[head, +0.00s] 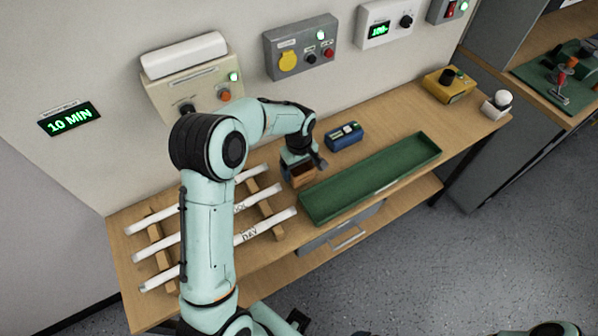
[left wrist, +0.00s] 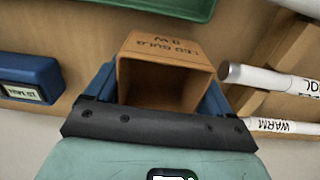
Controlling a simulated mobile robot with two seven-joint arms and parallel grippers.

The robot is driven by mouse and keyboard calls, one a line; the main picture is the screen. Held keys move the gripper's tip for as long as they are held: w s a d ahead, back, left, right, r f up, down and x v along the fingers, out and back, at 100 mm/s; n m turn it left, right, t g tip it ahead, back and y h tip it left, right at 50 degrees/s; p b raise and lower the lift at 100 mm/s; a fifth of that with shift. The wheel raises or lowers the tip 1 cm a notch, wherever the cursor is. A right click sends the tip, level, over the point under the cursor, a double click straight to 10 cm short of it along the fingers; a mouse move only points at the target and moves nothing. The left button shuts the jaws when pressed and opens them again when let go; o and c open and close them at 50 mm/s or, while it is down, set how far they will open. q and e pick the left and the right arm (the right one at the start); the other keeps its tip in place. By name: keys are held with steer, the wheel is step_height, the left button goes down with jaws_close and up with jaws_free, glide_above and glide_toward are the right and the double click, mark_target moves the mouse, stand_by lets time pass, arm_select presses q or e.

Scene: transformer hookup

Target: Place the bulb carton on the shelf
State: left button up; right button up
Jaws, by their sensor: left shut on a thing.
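I cannot tell whether the carton touches the bench top. A wooden lower shelf (head: 418,190) shows under the bench. My right gripper is not in view.
The long green tray (head: 372,178) lies right of the carton, and a blue box (head: 344,136) lies behind it. White labelled tubes (head: 266,226) lie on wooden racks to the left. A grey drawer (head: 345,230) hangs below. A yellow box (head: 449,84) stands at the far right.

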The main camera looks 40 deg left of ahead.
arm_select(q)
steer(key=shift+f, duration=1.15)
steer(key=shift+f, duration=0.2)
steer(key=o, duration=0.9)
